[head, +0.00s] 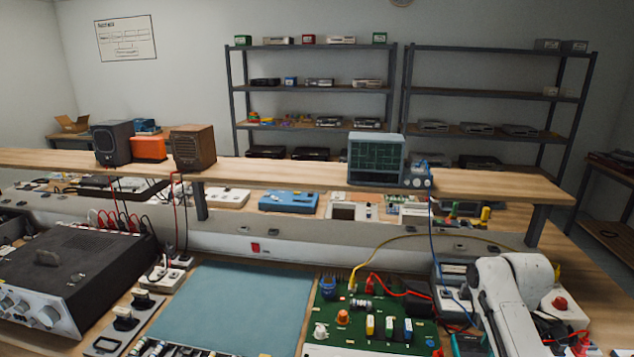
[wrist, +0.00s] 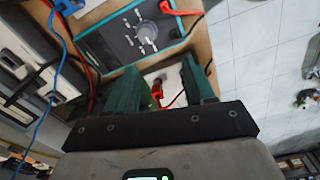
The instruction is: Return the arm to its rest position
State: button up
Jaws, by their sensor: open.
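My white arm (head: 508,295) shows at the lower right in the head view, over the right end of the workbench. Its end runs below the picture there, so the fingers are hidden in that view. In the wrist view my gripper (wrist: 160,85) shows two green fingers spread apart with a gap between them. The gap holds nothing; a small red clip and a white surface show beyond it. A teal-edged meter with a round dial (wrist: 147,32) lies past the fingertips.
A green circuit board (head: 375,315) and a teal mat (head: 235,305) lie left of my arm. A red button box (head: 562,304) is close on its right. A raised shelf (head: 290,178) carries an oscilloscope (head: 376,158). Loose cables (wrist: 48,105) run near the fingers. Tiled floor (wrist: 265,75) is open beyond the bench.

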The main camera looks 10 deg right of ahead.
jog(key=s+a+f+m, duration=0.1)
jog(key=s+a+f, duration=0.1)
jog(key=a, duration=0.1)
jog(key=s+a+f+m, duration=0.1)
jog(key=s+a+f, duration=0.1)
jog(key=a+f, duration=0.1)
jog(key=s+a+f, duration=0.2)
jog(key=shift+a+f+m+y, duration=0.25)
jog(key=shift+a+m+y, duration=0.05)
jog(key=shift+a+m, duration=0.1)
jog(key=s+a+f+m, duration=0.3)
jog(key=s+a+f, duration=0.15)
jog(key=s, duration=0.45)
jog(key=s+a+r+m+h, duration=0.1)
jog(key=s+m, duration=0.6)
jog(key=s, duration=1.2)
jog(key=shift+s+a+r+t, duration=0.15)
jog(key=shift+s+a+t, duration=0.1)
jog(key=shift+a+t, duration=0.15)
